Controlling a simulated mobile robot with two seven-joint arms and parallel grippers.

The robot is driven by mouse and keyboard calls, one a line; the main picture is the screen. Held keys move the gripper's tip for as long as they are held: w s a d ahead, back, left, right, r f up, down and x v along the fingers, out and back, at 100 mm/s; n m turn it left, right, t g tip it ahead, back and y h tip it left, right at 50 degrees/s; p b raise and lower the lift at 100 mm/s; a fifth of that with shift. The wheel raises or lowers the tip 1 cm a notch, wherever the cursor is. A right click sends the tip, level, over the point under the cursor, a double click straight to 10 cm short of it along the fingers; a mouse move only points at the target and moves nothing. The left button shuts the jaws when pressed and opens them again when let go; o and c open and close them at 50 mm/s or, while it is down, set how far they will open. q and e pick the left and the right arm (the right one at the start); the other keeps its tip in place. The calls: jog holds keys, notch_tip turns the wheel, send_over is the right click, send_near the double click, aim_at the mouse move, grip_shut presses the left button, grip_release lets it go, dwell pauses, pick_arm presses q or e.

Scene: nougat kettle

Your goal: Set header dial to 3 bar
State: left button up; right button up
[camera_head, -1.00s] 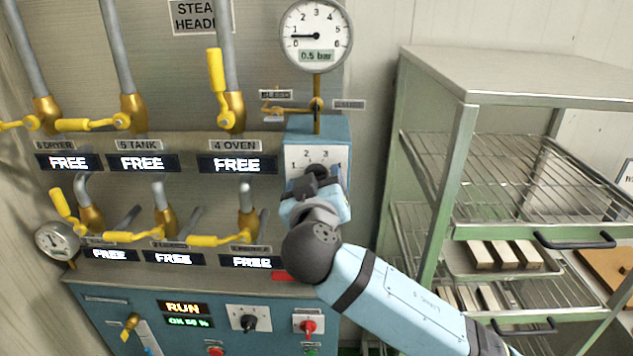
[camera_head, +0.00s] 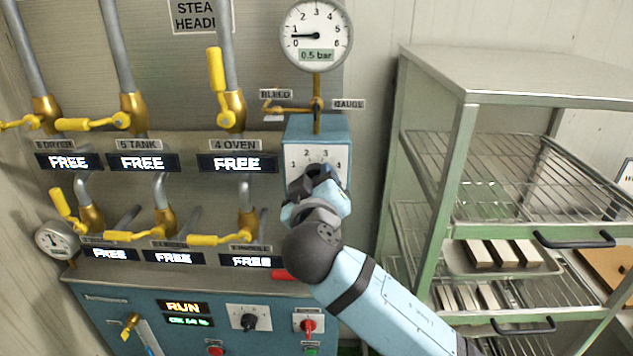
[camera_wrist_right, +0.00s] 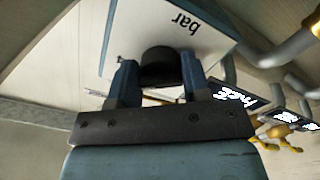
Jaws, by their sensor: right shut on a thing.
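The header dial is a black knob (camera_wrist_right: 160,65) on a white plate (camera_head: 335,160) numbered 1 to 4, on the front of a blue box (camera_head: 318,130). My right gripper (camera_head: 322,180) is at the plate, its fingers shut on the knob from both sides, as the right wrist view also shows (camera_wrist_right: 158,85). The gripper and wrist hide most of the knob and its pointer, so its setting cannot be read. The round gauge (camera_head: 316,36) above has its needle to the left and its display reads 0.5 bar. My left gripper is not in view.
Several pipes with yellow-handled valves (camera_head: 217,75) and FREE displays stand left of the dial. A blue panel with a black selector (camera_head: 249,321) and a red knob (camera_head: 308,326) is below. A metal rack (camera_head: 465,150) with trays stands close on the right.

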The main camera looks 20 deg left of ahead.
jog(key=n+p, duration=0.2)
jog(key=n, duration=0.2)
jog(key=shift+d+r, duration=0.1)
jog(key=shift+r, duration=0.05)
jog(key=shift+n+p, duration=0.75)
jog(key=shift+n, duration=0.25)
jog(key=o, duration=0.9)
jog(key=b+v, duration=0.3)
jog(key=v, duration=1)
jog(key=shift+s+d, duration=0.1)
jog(key=shift+s, duration=0.3)
